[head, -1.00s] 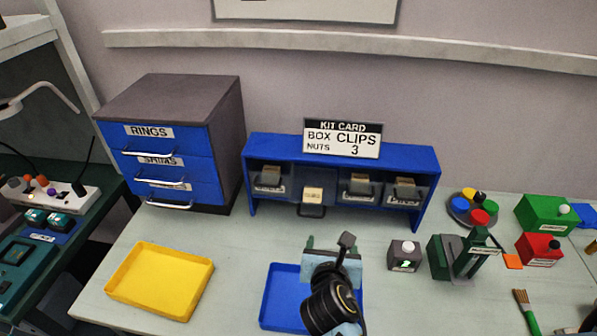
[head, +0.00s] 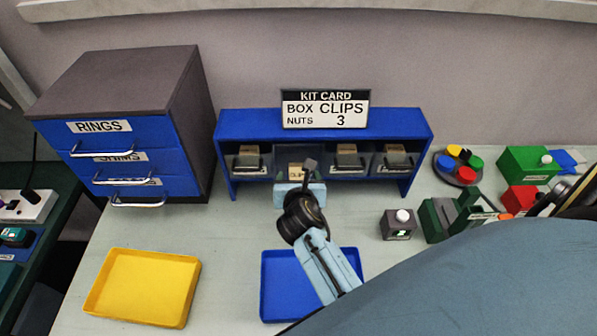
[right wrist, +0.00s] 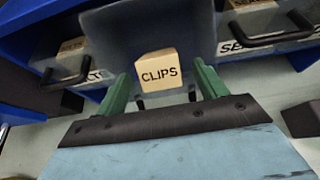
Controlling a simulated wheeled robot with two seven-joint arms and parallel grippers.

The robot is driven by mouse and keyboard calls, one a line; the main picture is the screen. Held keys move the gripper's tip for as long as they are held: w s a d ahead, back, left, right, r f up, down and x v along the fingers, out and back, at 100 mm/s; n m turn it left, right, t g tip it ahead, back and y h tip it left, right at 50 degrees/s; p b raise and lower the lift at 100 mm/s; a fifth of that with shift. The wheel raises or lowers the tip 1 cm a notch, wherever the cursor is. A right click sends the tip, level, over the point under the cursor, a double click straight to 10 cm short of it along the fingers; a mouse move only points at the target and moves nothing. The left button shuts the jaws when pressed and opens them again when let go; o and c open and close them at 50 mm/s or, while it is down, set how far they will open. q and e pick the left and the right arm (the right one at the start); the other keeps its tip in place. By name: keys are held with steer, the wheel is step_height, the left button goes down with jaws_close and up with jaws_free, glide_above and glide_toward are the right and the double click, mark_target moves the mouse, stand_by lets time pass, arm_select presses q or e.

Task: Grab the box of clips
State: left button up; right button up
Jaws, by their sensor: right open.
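The box of clips (right wrist: 160,70) is a small cream box with a CLIPS label. It sits in a pulled-out grey drawer (right wrist: 105,30) in the right wrist view. In the head view the box (head: 296,171) shows small and partly hidden behind my right gripper (head: 298,186), at the front of the blue drawer rack (head: 262,124). In the right wrist view the gripper's green fingers (right wrist: 163,82) are open, one on each side of the box, with gaps visible. My left gripper is not in view.
The kit card (head: 325,108) stands on the rack. Neighbouring drawers with handles flank the box. A blue tray (head: 276,300) lies under my right arm, and a yellow tray (head: 145,287) at left. A grey button box (head: 398,225) stands to the right.

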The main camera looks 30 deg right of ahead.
mark_target(298, 163)
steer(key=x, duration=0.5)
steer(key=c, duration=1.1)
steer(key=shift+s+r, duration=0.1)
steer(key=shift+r, duration=0.05)
